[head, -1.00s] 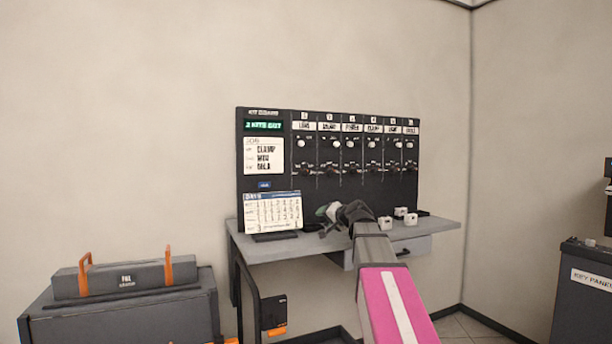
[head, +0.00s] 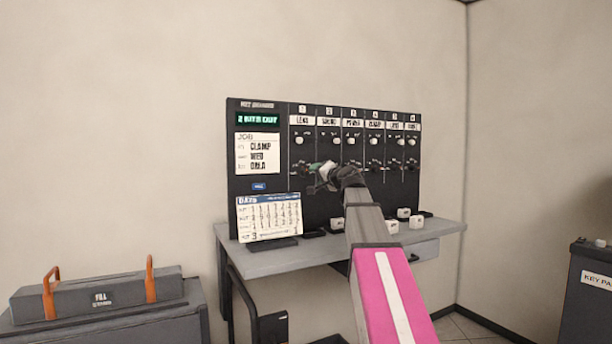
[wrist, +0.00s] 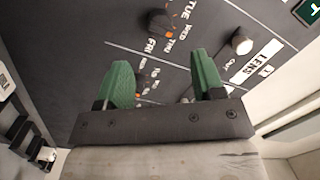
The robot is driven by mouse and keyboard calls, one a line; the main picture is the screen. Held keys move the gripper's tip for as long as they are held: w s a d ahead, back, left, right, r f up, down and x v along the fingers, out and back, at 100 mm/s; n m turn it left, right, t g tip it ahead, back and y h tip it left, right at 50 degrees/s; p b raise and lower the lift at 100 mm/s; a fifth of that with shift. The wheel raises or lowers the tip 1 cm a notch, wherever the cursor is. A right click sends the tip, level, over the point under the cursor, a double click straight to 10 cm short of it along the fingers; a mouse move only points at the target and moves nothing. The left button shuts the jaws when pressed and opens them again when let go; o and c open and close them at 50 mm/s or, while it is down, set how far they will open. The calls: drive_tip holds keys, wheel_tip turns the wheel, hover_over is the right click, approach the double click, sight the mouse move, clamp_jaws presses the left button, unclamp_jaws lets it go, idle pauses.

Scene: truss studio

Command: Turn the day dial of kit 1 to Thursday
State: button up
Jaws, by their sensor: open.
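The kit 1 column, labelled LENS, is at the left of the dark board's kit columns. Its day dial (wrist: 158,22) is a dark knob at the top of the wrist view, with TUE, WED, THU and FRI printed around it. An orange mark on it sits by the THU lettering; the exact setting is hard to read. In the head view this dial (head: 304,168) lies just left of my gripper (head: 318,172). In the wrist view my gripper (wrist: 161,60) is open, its green fingers apart and empty. The dial lies beyond the fingertips, not between them.
A white knob (wrist: 242,44) by OUT and the LENS label (wrist: 257,62) lie right of the dial. Another dial shows partly behind my fingers. A days card (head: 269,217) stands on the grey desk (head: 275,262); several white blocks (head: 404,213) lie at its right.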

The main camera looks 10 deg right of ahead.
sight(307, 174)
drive_tip(key=x, duration=0.8)
drive_tip(key=shift+w, duration=0.25)
drive_tip(key=shift+c, duration=0.3)
drive_tip(key=c, duration=0.8)
